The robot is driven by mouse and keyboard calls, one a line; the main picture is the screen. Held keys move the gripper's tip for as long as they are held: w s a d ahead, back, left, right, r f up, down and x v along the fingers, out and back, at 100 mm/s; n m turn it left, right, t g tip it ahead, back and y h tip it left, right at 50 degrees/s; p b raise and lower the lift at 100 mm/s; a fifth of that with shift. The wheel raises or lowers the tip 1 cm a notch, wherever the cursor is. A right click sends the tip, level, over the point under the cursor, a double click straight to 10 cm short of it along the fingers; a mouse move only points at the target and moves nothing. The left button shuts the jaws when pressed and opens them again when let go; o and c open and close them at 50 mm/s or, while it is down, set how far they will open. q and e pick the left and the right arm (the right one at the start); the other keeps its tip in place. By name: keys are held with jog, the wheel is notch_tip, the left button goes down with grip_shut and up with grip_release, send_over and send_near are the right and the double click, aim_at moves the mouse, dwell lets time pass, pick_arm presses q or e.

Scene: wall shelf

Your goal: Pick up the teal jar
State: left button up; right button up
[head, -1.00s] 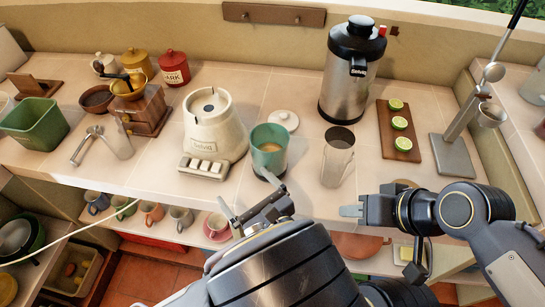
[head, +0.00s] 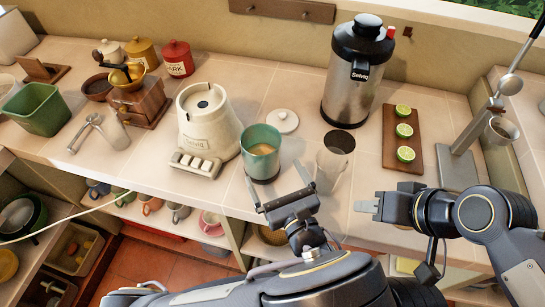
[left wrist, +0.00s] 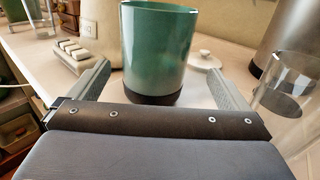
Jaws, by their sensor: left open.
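The teal jar (head: 261,163) stands upright on the tiled counter, right of the cream blender base. It has an open top and a dark band at its foot. My left gripper (head: 279,184) is open and empty in front of the jar, its fingers pointing at it. In the left wrist view, the jar (left wrist: 158,45) stands just beyond the gripper (left wrist: 166,82), roughly centred between the spread fingers. I cannot tell whether a finger touches it. My right gripper (head: 366,207) hovers at the counter's front edge, apart from the jar; its jaws are seen side-on.
A clear glass (head: 331,168) stands close right of the jar. The blender base (head: 209,125) is at its left, and a white lid (head: 284,121) lies behind. A steel urn (head: 355,80) and a board with limes (head: 403,165) are further right.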

aim_at(255, 143)
pick_arm(q)
jog(key=x, duration=0.2)
jog(key=b+x, duration=0.1)
jog(key=x, duration=0.4)
jog(key=shift+w+a+f, duration=0.15)
jog(key=shift+a+f, duration=0.1)
jog(key=shift+a, duration=0.2)
jog(key=c, duration=1.4)
